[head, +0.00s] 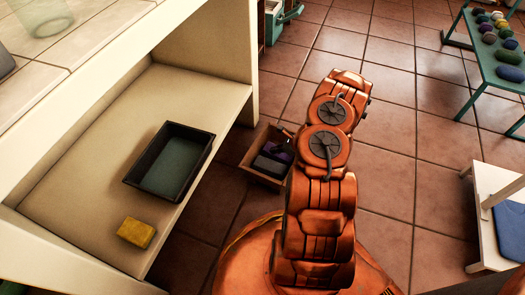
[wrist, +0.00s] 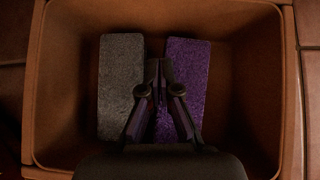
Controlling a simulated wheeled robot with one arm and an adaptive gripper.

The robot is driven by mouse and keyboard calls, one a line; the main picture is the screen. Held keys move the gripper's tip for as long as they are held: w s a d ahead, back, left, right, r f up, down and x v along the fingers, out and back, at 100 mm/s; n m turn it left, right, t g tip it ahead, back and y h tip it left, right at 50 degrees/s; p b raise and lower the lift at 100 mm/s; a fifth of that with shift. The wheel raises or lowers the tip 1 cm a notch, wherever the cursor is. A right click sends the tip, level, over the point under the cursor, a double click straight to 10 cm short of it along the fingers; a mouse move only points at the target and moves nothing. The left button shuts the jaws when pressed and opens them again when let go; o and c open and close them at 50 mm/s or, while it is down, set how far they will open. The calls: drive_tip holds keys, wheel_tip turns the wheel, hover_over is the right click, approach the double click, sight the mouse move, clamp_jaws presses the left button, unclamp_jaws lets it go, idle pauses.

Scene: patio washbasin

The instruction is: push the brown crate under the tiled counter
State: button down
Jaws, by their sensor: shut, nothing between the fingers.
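The brown crate (head: 261,179) stands on the floor in the head view, just right of the tiled counter's (head: 108,31) open front and partly hidden by my arm. In the wrist view the crate (wrist: 250,105) fills most of the picture. A grey block (wrist: 120,85) and a purple block (wrist: 189,75) lie side by side in it. My gripper (wrist: 159,66) is shut and empty, seen over the crate's interior with its tips between the two blocks. I cannot tell whether it touches them. In the head view my gripper is mostly hidden by the arm.
The shelf (head: 85,170) under the counter holds a dark tray (head: 170,162) and a yellow sponge (head: 136,232). A green bench (head: 483,69) with several coloured rolls and a white seat (head: 493,201) stand at right. Tiled floor (head: 400,110) between is clear.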

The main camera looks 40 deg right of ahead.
sight(257, 150)
drive_tip(key=w+a, duration=0.1)
drive_tip(key=w+f+b, duration=0.1)
drive_tip(key=w+a+f+b, duration=0.1)
drive_tip(key=shift+w+a, duration=0.35)
drive_tip(key=shift+w, duration=0.05)
drive_tip(key=shift+w+a+r, duration=0.1)
drive_tip(key=shift+w+a, duration=0.25)
drive_tip(key=shift+w, duration=0.15)
